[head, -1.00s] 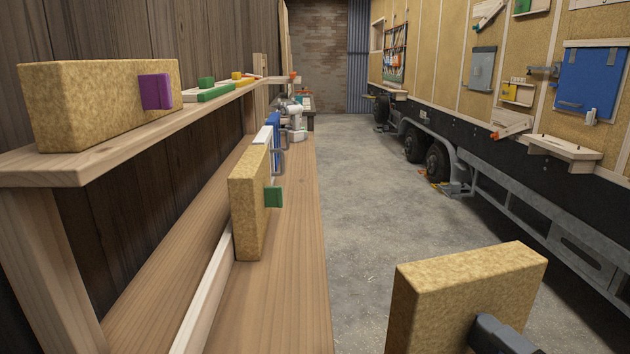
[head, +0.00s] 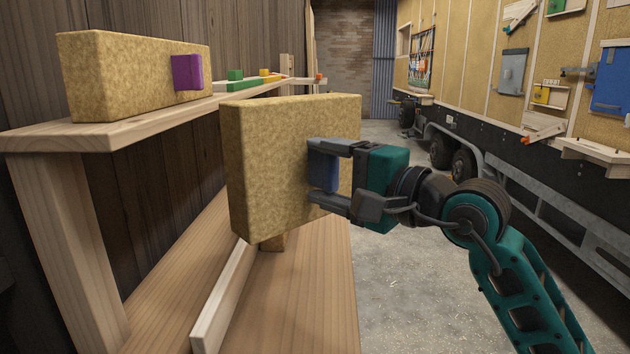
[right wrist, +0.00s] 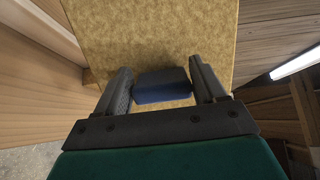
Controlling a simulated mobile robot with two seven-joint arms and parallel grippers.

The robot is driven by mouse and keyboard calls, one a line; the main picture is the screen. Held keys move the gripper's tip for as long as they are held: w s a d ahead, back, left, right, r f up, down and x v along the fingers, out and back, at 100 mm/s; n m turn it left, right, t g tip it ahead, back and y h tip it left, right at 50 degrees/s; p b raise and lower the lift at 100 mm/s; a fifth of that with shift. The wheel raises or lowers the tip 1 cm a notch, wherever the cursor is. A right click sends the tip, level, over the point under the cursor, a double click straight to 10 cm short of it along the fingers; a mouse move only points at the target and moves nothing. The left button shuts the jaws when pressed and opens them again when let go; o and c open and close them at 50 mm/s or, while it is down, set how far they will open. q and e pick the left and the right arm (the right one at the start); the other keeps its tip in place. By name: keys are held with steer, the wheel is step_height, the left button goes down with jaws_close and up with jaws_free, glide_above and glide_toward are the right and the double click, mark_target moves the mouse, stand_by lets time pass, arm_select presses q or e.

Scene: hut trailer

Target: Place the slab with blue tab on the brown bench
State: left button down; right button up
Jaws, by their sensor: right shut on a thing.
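The slab with blue tab (head: 270,190) is a thick tan, speckled block, held upright in the air above the brown bench (head: 305,300). Its blue tab (head: 322,170) faces right. My right gripper (head: 318,172) is shut on that tab. In the right wrist view the blue tab (right wrist: 161,85) sits between both fingers, with the slab's tan face (right wrist: 150,30) beyond. The bench's wooden top runs away from me along the wall. The held slab hides much of its far part. My left gripper is not in view.
A pale wooden rail (head: 225,295) runs along the bench. The near bench top is bare.

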steer(key=shift+a+r, duration=0.5)
steer(key=shift+a+f, duration=0.1)
step_height(320, 180, down, 19)
steer(key=b, duration=0.3)
steer(key=shift+f, duration=0.2)
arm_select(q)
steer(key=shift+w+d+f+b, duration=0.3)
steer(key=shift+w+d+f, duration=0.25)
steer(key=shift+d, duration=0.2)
arm_select(e)
steer(key=o, duration=1)
steer(key=shift+f, duration=0.15)
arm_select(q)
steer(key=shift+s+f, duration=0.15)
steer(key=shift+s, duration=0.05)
arm_select(e)
steer(key=shift+o, duration=0.6)
